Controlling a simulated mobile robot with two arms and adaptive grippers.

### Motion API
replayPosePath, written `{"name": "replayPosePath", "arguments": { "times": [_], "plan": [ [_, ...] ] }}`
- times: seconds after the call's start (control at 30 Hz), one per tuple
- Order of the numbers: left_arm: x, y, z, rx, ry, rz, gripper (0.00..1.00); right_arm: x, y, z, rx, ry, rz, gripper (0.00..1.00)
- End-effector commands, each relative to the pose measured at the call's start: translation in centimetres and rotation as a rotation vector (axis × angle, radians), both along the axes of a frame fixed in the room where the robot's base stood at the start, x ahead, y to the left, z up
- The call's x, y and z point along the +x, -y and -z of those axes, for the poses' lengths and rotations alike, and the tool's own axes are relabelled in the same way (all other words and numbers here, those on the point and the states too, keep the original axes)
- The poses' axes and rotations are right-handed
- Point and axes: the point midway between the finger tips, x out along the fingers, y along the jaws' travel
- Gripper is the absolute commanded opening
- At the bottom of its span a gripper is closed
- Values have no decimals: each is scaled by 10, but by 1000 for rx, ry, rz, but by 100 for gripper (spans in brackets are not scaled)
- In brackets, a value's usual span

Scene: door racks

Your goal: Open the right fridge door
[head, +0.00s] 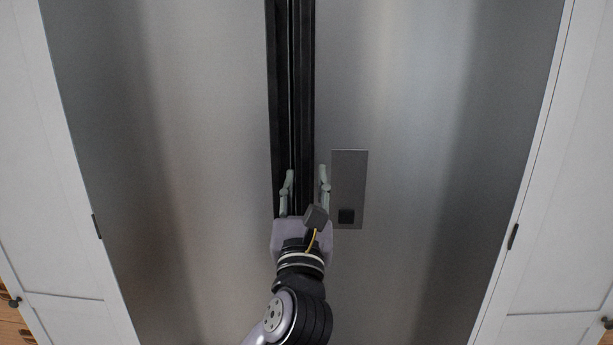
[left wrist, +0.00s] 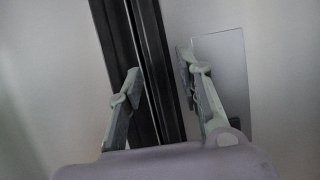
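The right fridge door (head: 430,130) is a brushed steel panel and looks closed, flush with the left door (head: 180,130). Two dark vertical handle bars (head: 291,80) run side by side at the middle seam. My left gripper (head: 305,177) is open at the lower part of the bars. In the left wrist view its fingers (left wrist: 159,63) stand apart, with the right-hand dark bar (left wrist: 158,40) between them. The left finger overlaps the seam area; the right finger is beside the right bar. I cannot tell whether either finger touches. My right gripper is not in view.
A grey rectangular panel (head: 349,170) with a small black square sits on the right door, close beside my gripper's right finger. White cabinets (head: 25,150) flank the fridge on the left and right (head: 570,170). Both have dark knobs or pulls.

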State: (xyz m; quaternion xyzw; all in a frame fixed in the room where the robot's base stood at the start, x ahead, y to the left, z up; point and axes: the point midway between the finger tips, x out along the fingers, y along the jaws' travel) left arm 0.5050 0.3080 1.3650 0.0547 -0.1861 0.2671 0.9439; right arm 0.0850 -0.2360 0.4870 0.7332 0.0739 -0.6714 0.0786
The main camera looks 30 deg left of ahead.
Motion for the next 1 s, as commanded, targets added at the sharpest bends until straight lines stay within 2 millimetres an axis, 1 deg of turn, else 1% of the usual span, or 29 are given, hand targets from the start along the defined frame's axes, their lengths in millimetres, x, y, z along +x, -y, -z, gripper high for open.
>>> {"name": "replayPosePath", "arguments": {
  "times": [0.03, 0.13, 0.23, 0.37, 0.6, 1.0],
  "plan": [
    [6, -5, -9, 2, 1, -1, 33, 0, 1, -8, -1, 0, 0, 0],
    [17, -11, -13, 2, 1, -1, 33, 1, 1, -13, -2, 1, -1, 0],
    [24, -15, -15, 0, 1, 0, 33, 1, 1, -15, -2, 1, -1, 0],
    [28, -17, -16, -1, 2, 1, 33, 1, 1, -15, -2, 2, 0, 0],
    [28, -17, -16, -2, 2, 1, 33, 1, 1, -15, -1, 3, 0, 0],
    [28, -17, -15, -2, 2, 1, 7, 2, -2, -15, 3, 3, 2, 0]
  ]
}}
